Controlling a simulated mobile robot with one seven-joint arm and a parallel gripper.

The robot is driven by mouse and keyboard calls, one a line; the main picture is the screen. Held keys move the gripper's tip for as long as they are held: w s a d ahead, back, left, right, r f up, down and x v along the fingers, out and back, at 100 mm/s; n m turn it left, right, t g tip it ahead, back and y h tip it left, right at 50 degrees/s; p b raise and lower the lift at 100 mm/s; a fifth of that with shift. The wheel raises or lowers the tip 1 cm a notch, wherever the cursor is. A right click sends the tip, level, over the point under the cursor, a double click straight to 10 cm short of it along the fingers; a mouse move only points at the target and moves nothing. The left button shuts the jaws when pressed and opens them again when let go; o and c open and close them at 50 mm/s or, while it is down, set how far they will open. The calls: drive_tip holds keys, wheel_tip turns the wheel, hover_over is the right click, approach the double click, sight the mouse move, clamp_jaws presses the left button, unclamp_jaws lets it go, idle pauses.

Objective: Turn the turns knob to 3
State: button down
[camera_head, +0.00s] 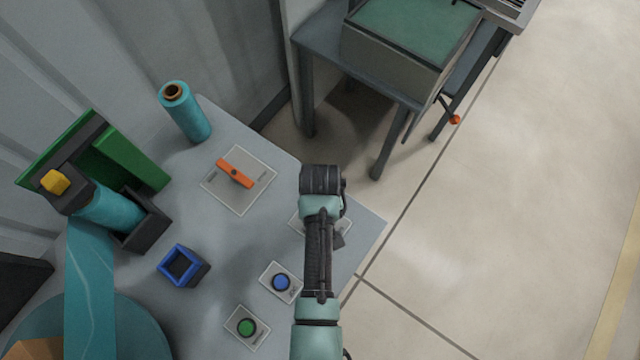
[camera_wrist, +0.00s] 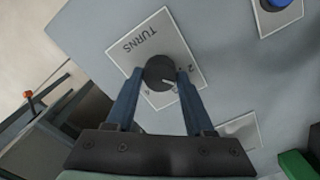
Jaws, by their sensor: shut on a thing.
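The turns knob (camera_wrist: 160,70) is a round black dial with a pale pointer line, on a light plate (camera_wrist: 172,28) lettered TURNS, upside down in the wrist view. The pointer slants to the lower right there. A 2 shows by the right finger; the other marks are partly covered or too small to read. My gripper (camera_wrist: 160,76) has one blue finger on each side of the knob and is shut on it. In the head view my arm covers the knob and most of its plate (camera_head: 296,222).
A blue button (camera_head: 281,282) and a green button (camera_head: 246,327) are nearby, left of my arm. A teal roll (camera_head: 190,115) and an open blue box (camera_head: 183,266) stand on the table. The table edge is close on the right.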

drive_tip(key=m+p, duration=0.1)
drive_tip(key=m, duration=0.2)
drive_tip(key=shift+w+r+m, duration=0.1)
drive_tip(key=shift+r+m, duration=0.05)
drive_tip(key=shift+m, duration=0.25)
drive_tip(key=shift+m+p, duration=0.8)
drive_tip(key=shift+m, duration=0.9)
drive_tip(key=shift+c, duration=1.4)
unclamp_jaws()
wheel_tip(320, 180, up, 13)
drive_tip(key=b, duration=0.1)
